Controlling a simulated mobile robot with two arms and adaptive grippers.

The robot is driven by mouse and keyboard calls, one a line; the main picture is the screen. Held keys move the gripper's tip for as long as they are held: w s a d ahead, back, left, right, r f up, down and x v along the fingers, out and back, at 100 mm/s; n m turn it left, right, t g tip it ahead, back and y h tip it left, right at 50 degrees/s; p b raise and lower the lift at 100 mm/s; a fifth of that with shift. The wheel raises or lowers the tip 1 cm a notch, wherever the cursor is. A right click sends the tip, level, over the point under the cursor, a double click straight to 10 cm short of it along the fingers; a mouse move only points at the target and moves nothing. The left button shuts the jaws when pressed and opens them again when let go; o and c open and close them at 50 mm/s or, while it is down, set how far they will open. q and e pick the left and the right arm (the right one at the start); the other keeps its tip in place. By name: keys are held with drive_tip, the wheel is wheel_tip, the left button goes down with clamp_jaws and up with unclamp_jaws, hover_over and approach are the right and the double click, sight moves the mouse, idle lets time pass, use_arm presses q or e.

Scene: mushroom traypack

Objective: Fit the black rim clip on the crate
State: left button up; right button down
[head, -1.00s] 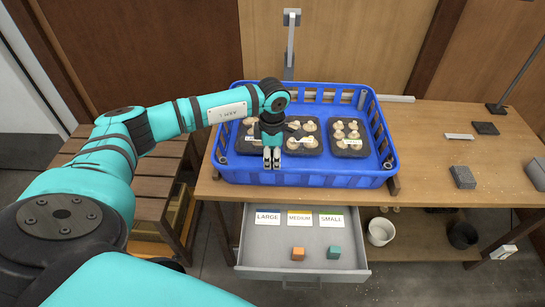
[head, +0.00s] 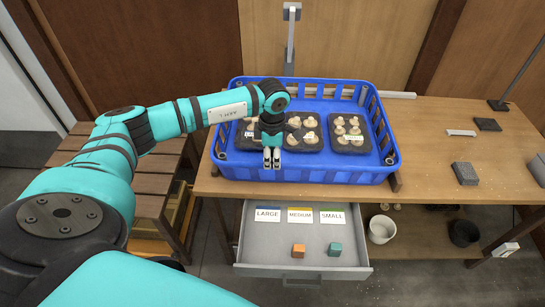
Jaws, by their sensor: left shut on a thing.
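The blue crate (head: 335,178) stands on the wooden table and holds three dark trays of mushrooms. My left gripper (head: 272,163) points down just above the crate's front wall, in front of the left and middle trays. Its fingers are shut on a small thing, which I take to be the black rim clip. The fingers hide it, so its shape and pose cannot be told. Whether it touches the crate's rim cannot be told either. No separate clip can be made out on the crate. My right gripper is out of view.
An open drawer (head: 250,256) below the crate holds size cards, an orange cube (head: 298,250) and a teal cube (head: 334,249). A grey block (head: 465,173) and a dark slab (head: 487,124) lie on the table (head: 430,145) to the right. A post rises behind the crate.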

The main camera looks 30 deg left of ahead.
use_arm(q)
drive_tip(key=shift+f+b, duration=0.45)
drive_tip(key=shift+f, duration=0.2)
drive_tip(key=shift+s, duration=0.1)
